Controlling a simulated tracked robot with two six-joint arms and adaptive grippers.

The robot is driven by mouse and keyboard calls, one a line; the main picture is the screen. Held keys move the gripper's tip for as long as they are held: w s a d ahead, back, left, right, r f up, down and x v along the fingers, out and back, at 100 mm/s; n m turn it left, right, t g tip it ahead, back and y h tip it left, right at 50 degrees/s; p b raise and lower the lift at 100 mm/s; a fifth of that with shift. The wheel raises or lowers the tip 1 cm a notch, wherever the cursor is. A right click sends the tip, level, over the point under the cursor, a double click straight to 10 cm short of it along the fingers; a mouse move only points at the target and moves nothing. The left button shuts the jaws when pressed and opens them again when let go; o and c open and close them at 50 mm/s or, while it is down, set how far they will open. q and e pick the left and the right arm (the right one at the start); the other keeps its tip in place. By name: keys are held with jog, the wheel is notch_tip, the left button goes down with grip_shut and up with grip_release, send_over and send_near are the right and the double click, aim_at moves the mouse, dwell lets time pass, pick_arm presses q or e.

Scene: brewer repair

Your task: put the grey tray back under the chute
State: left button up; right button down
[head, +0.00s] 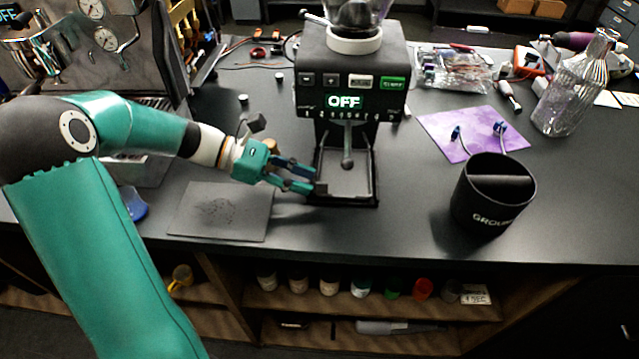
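The grey tray (345,183) lies in the black base of the grinder, below the chute (347,160). It looks roughly level, but whether it is fully seated I cannot tell. The grinder (350,75) stands upright at the back middle of the counter, its green display reading OFF. My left gripper (318,181) comes in from the left, its blue fingers apart with a gap between them. Its fingertips are at the tray's left front side; whether they touch it is unclear, and they hide part of that edge. My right gripper is out of view.
A flat dark grey mat (220,212) with specks lies left of the grinder. A black grounds bin (490,198) stands at the right, near a purple cloth (473,132) and a clear bottle (577,85). An espresso machine (105,45) is at the left back. The front counter is mostly clear.

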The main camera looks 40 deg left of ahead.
pick_arm(q)
jog(key=v, duration=0.7)
jog(key=shift+s+a+r, duration=0.15)
jog(key=shift+s+a, duration=0.1)
